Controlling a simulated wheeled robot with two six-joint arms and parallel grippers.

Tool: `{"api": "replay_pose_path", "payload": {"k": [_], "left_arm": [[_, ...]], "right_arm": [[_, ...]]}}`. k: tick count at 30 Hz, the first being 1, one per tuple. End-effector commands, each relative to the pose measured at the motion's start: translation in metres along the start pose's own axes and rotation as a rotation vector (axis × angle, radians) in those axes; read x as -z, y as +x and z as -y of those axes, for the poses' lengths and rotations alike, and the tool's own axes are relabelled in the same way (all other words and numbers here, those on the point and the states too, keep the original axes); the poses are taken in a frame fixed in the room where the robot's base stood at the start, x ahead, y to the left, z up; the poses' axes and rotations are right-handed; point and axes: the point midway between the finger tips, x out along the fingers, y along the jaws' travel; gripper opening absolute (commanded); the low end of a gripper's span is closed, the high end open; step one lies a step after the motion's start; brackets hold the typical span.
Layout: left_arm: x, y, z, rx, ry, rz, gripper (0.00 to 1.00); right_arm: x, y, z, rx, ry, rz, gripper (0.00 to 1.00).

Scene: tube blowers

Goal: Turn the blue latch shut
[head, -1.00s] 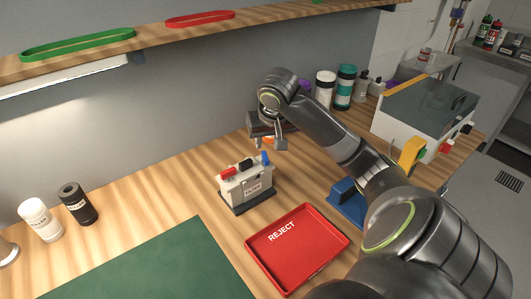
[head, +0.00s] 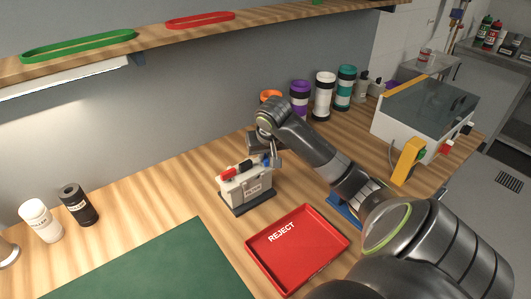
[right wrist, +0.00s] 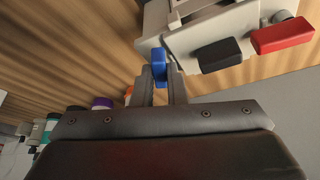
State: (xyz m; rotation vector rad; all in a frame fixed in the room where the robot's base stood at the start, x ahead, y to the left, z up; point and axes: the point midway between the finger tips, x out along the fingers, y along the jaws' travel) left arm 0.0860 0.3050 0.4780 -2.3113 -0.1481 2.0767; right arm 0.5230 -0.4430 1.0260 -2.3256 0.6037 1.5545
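The pale filter box (head: 238,189) stands on a dark base on the wooden bench. On its top are a red part (head: 227,174), a black part (head: 246,166) and the blue latch (head: 266,160). My right gripper (head: 272,159) is down at the latch end of the box. In the right wrist view the blue latch (right wrist: 159,66) sits between the two fingers (right wrist: 160,88), which lie close against both its sides. The red part (right wrist: 282,36) and black part (right wrist: 219,54) show to the right, clear of the fingers. My left gripper is not in view.
The red REJECT tray (head: 338,233) lies just in front of the box. Several capped jars, one purple (head: 299,87), stand behind my right arm. A glass-topped machine (head: 425,110) stands at right. The green mat (head: 150,265) is at front left.

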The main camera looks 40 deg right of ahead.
Motion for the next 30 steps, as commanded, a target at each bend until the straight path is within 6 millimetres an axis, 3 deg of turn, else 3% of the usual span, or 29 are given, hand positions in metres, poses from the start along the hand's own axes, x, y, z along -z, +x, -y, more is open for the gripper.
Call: {"api": "replay_pose_path", "payload": {"k": [3, 14, 20, 30], "left_arm": [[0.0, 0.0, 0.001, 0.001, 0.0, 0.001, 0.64], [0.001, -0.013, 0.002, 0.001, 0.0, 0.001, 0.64], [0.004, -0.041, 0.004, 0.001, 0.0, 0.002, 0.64], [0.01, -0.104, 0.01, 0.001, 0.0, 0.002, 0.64]], "right_arm": [[0.0, 0.0, 0.0, -0.001, 0.0, 0.0, 0.0], [0.001, -0.004, 0.001, -0.016, 0.04, 0.001, 0.0], [0.003, -0.007, 0.004, -0.057, 0.144, 0.003, 0.0], [0.005, -0.009, 0.009, -0.177, 0.426, 0.004, 0.0]]}}
